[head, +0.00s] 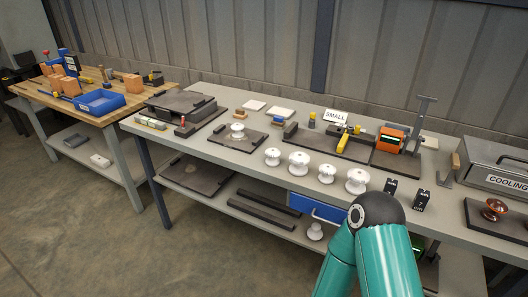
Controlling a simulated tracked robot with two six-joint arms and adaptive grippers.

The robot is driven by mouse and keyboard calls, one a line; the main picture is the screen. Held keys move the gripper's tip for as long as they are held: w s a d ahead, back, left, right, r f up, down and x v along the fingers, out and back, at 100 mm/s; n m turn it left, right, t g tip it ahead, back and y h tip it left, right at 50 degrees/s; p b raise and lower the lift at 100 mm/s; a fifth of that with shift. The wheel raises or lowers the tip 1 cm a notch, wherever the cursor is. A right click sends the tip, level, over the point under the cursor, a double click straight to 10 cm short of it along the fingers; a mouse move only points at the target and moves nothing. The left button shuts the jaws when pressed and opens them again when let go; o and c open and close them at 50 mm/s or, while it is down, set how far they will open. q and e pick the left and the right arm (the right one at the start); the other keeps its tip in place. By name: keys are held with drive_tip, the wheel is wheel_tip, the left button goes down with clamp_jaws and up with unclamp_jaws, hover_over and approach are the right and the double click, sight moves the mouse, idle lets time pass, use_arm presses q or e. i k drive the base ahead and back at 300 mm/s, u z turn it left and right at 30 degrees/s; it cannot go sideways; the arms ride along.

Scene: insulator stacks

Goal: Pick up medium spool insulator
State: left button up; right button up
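Several white spool insulators stand upright in a row on the grey bench (235,152). From left to right they are a small one (272,157), two larger ones (299,163) and (327,172), and the largest-looking one (357,181). Which one is the medium spool cannot be told for sure. Another white spool (238,131) sits on a dark square plate (251,142) further left. One more white spool (315,232) is on the lower shelf. My teal arm links rise from the bottom right, in front of the bench. Neither gripper shows.
A "SMALL" sign (336,116) stands at the back by an orange device (390,139). A "COOLING" box (495,168) and a brown insulator (494,209) are at the right. Two small black labelled blocks (391,186) stand near the front edge. A wooden bench (125,108) is at the left.

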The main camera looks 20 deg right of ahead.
sight(299, 160)
drive_tip(key=i, duration=1.15)
drive_tip(key=z, duration=0.55)
